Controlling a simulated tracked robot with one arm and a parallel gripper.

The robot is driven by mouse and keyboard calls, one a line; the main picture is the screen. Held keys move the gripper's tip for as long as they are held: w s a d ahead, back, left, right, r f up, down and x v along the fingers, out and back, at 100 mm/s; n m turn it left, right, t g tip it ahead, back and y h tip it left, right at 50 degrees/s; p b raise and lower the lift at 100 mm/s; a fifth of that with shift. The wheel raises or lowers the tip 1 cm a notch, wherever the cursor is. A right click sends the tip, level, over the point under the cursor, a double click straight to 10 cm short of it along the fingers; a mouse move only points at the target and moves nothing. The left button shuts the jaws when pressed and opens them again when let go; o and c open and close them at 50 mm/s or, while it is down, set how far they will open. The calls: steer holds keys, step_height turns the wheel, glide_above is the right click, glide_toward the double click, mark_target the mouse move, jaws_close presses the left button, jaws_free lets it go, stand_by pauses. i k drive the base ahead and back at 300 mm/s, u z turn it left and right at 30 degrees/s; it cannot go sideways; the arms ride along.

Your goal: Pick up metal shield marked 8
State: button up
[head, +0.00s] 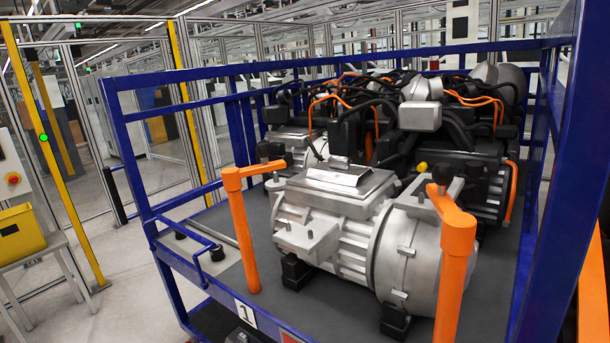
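A silver metal drive unit (340,225) sits on black supports on the deck of a blue-framed cart. A bent, shiny metal plate (345,175) lies on top of its housing; it may be the shield, but I can read no 8 on it. No marking 8 is legible anywhere in view. My gripper is not in view.
Orange posts with arms, one left (243,230) and one right (455,250), stand beside the unit. Black assemblies with orange cables (375,125) fill the deck behind. Blue cart rails (180,76) surround the load; a label 1 (246,313) is at the front. Open floor (130,290) lies left.

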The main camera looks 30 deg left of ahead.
mark_target(338, 170)
steer(key=u, duration=1.9)
steer(key=i, duration=2.2)
steer(key=z, duration=2.3)
steer(key=i, duration=1)
steer(key=z, duration=0.05)
